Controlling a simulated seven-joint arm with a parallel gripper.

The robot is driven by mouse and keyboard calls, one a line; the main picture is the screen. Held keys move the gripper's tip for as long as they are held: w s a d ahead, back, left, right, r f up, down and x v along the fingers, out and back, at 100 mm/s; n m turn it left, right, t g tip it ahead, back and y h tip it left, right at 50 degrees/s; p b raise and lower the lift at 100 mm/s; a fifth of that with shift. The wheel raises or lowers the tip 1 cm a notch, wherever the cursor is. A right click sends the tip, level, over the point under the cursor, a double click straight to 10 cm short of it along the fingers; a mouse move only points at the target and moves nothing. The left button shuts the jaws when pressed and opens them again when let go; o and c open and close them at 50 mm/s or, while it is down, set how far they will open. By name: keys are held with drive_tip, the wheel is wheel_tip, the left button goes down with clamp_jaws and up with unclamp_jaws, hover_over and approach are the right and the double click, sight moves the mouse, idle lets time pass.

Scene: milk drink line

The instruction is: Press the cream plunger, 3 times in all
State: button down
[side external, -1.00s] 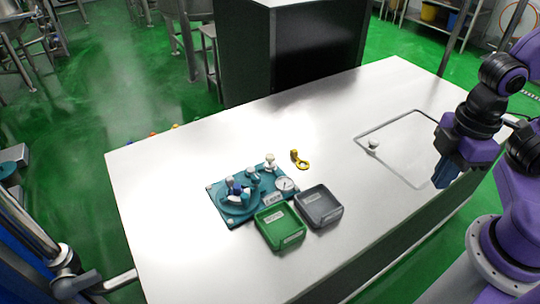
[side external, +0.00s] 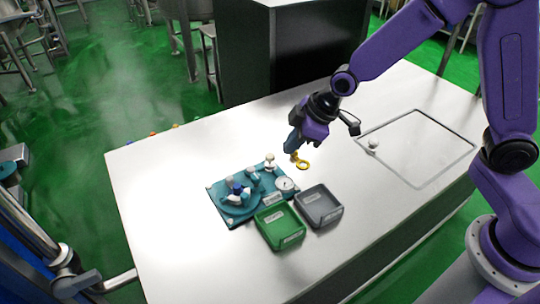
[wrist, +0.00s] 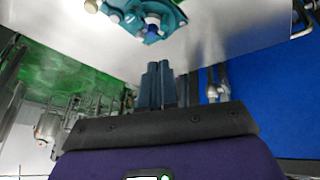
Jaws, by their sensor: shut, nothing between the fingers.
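The cream plunger (side external: 270,158) stands upright at the back right corner of the teal panel (side external: 214,191) on the steel table. A round cream knob (wrist: 92,6), which looks like its top, shows at the upper edge of the wrist view. My gripper (side external: 290,148) is shut and empty. In the side view it appears above the table, just right of the plunger and apart from it. Its blue fingers (wrist: 160,68) point toward the panel in the wrist view. Nothing shows the plunger pressed down.
The panel also carries a blue and white knob (side external: 237,188), a grey-topped post (side external: 252,171) and a round gauge (side external: 285,184). A yellow ring-shaped piece (side external: 303,166) lies below my gripper. A green tray (side external: 281,228) and a grey tray (side external: 319,206) stand in front.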

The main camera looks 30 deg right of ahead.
drive_tip(key=w+d+f+t, duration=0.25)
drive_tip(key=w+f, duration=0.25)
drive_tip(key=w, duration=0.7)
drive_tip(key=t+h, duration=0.2)
hover_over(268, 154)
drive_tip(key=s, duration=0.2)
drive_tip(key=shift+m, duration=0.3)
drive_tip(key=f, duration=0.4)
drive_tip(key=shift+w+d+f, duration=0.1)
drive_tip(key=shift+d+f, duration=0.1)
drive_tip(key=shift+f, duration=0.05)
drive_tip(key=shift+f, duration=0.1)
drive_tip(key=shift+f, duration=4.3)
drive_tip(key=shift+f, duration=0.2)
drive_tip(key=shift+f, duration=0.2)
drive_tip(key=shift+f, duration=1.1)
drive_tip(key=shift+r, duration=1.5)
